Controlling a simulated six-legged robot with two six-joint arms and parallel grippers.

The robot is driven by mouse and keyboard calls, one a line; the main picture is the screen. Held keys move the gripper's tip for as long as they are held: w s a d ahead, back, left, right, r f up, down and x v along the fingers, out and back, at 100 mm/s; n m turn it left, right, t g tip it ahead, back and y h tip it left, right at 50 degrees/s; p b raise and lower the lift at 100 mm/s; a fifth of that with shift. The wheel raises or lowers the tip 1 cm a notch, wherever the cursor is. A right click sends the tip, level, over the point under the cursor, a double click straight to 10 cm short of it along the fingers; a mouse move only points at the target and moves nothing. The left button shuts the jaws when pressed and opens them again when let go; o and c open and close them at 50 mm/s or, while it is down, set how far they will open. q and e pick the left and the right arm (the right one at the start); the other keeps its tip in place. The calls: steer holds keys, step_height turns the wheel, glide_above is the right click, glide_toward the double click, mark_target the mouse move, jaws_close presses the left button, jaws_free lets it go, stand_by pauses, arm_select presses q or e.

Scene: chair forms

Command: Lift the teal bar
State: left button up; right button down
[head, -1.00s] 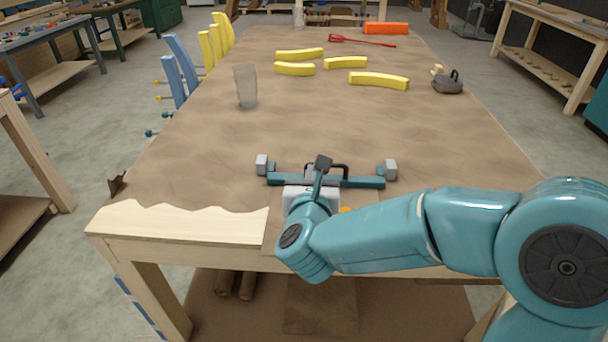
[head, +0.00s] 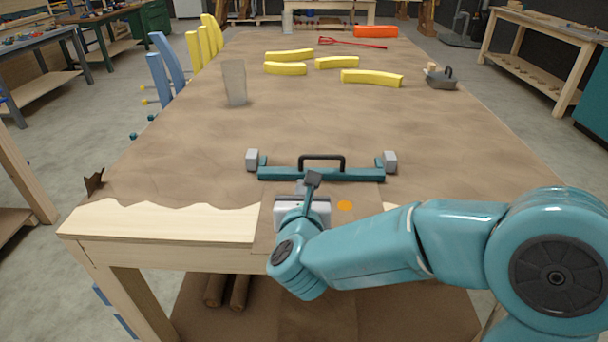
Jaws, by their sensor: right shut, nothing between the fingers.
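The teal bar (head: 350,174) lies across the near part of the table, with a black loop handle (head: 322,158) at its middle and a grey block at each end. My right gripper (head: 313,179) is just in front of the bar, left of its centre. Its small dark fingers are together with nothing between them. They overlap the bar's front edge in the picture; I cannot tell whether they touch it. The handle stands free behind the fingers. My left gripper does not show.
Several yellow curved pieces (head: 371,77), a dark weight with a handle (head: 441,77), a red tool (head: 352,43) and an orange block (head: 376,31) lie farther back. The table (head: 330,120) is clear between them and the bar.

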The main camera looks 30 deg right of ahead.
steer(key=p, duration=0.1)
glide_toward(305, 168)
steer(key=w+d+r, duration=0.1)
steer(key=w+r, duration=0.1)
steer(key=w, duration=0.1)
steer(key=shift+d, duration=0.4)
steer(key=shift+w+d+f, duration=0.2)
steer(key=shift+w+d, duration=0.1)
steer(key=shift+w, duration=0.3)
steer(key=shift+r+p, duration=0.1)
steer(key=shift+p, duration=0.2)
